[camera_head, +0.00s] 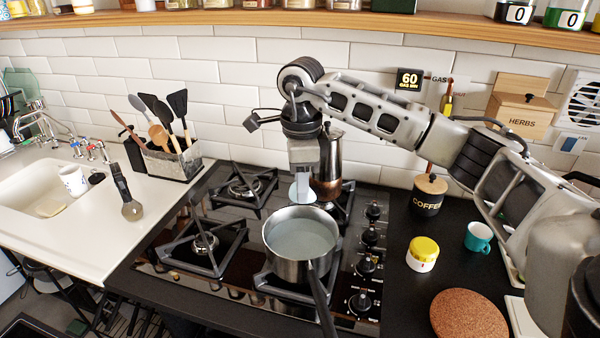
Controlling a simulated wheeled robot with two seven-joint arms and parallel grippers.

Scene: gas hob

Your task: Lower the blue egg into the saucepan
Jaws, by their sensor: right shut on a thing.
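The saucepan (273,258) stands on the front right burner of the gas hob, with pale, cloudy liquid inside and its dark handle pointing to the front. My right gripper (303,188) points down above the pan's back rim. It is shut on the pale blue egg (296,193), which shows only in part between and beside the fingers. The egg appears to be above the liquid; its exact height over the rim is hard to tell. My left gripper is not in view.
A moka pot (329,160) stands close behind my right gripper. Right of the hob are a yellow-lidded jar (423,250), a teal mug (478,237), a cork mat (468,315) and a coffee canister (429,195). A utensil holder (173,163) stands left.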

